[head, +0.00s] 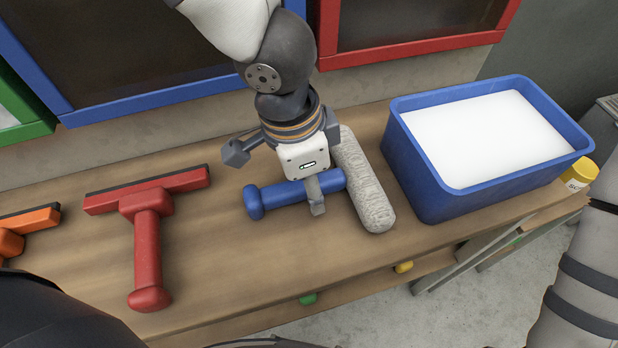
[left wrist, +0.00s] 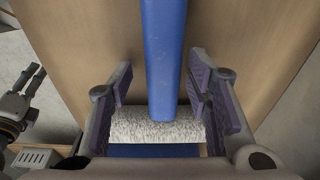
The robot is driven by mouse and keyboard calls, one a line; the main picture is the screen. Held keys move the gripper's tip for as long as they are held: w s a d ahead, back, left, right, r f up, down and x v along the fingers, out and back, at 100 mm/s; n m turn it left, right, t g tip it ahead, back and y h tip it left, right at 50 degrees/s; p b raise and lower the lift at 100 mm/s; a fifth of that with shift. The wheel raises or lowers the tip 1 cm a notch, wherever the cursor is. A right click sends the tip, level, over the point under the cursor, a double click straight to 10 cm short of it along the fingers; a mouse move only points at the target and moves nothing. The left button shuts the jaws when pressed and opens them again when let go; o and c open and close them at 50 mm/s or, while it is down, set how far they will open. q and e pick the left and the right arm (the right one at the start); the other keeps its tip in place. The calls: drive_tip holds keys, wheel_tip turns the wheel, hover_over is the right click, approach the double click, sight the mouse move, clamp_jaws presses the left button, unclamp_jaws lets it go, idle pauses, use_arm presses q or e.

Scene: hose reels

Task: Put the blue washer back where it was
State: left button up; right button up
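The blue washer lies on the wooden bench, its blue handle (head: 285,195) pointing left and its fluffy grey-white head (head: 366,190) at the right. The handle (left wrist: 165,60) and fluffy head (left wrist: 155,124) also show in the left wrist view. My left gripper (head: 277,176) is over the handle, fingers spread. In the left wrist view, the handle runs between the fingers with gaps on both sides. My right gripper (left wrist: 24,92) appears small at the left of that view, away from the washer; its finger opening is unclear.
A blue tub (head: 403,160) of white contents stands right of the washer, close to its head. A red squeegee (head: 148,235) and an orange tool (head: 14,240) lie to the left. Framed windows stand behind. A yellow-lidded container (head: 580,178) is beyond the tub.

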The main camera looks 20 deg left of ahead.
sight(299, 186)
use_arm(q)
wheel_tip(299, 186, up, 12)
drive_tip(key=a, duration=0.1)
drive_tip(key=shift+s+a, duration=0.2)
drive_tip(key=shift+s, duration=0.25)
